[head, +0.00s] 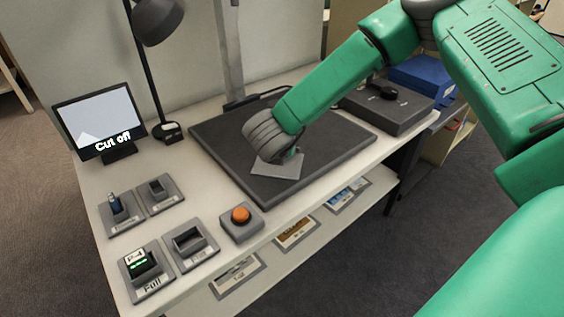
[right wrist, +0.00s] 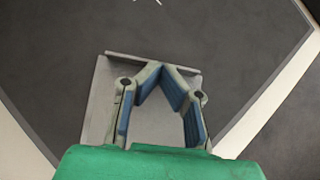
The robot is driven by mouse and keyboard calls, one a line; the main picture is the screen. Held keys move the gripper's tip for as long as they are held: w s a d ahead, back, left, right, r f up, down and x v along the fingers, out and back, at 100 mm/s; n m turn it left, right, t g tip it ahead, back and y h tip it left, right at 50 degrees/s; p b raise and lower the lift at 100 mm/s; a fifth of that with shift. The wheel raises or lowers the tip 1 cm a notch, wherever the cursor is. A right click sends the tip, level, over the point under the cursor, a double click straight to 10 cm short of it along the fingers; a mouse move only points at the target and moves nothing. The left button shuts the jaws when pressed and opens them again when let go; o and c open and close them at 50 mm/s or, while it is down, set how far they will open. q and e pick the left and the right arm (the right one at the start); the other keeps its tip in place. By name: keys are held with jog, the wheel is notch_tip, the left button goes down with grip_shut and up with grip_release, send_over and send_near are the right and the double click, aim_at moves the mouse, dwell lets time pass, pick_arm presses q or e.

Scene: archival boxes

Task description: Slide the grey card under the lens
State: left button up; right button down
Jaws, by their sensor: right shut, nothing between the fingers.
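The grey card (head: 274,169) lies on the dark grey base board (head: 227,165), near the board's front edge. My right gripper (head: 290,156) is right over the card in the head view, its fingers largely hidden by my wrist. In the right wrist view the card (right wrist: 101,103) spreads out under the fingers, with a raised lip along its far edge. My right gripper (right wrist: 160,72) is shut and empty there, its fingertips close to that lip; I cannot tell if they touch it. The lens itself is not visible; a column (head: 230,50) rises behind the board. My left gripper is out of view.
A monitor (head: 99,115) reading "Cut off" and a black lamp (head: 157,20) stand at the left. An orange button (head: 240,215) and several small docks (head: 188,243) line the front left. A dark grey box (head: 388,108) stands right of the board. The board's left part is clear.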

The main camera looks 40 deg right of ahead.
jog(key=w+d, duration=0.4)
jog(key=w, duration=0.1)
jog(key=shift+w+d+r, duration=0.2)
jog(key=shift+w+d, duration=0.05)
jog(key=shift+d, duration=0.15)
jog(key=d, duration=0.1)
jog(key=w+d, duration=0.1)
jog(key=d, duration=0.1)
jog(key=w+d+f, duration=0.1)
jog(key=shift+w+d, duration=0.15)
jog(key=shift+a+r, duration=0.25)
jog(key=shift+a, duration=0.25)
jog(key=shift+a+r, duration=0.2)
jog(key=shift+a, duration=0.25)
jog(key=v, duration=1.1)
jog(key=shift+a+r, duration=0.2)
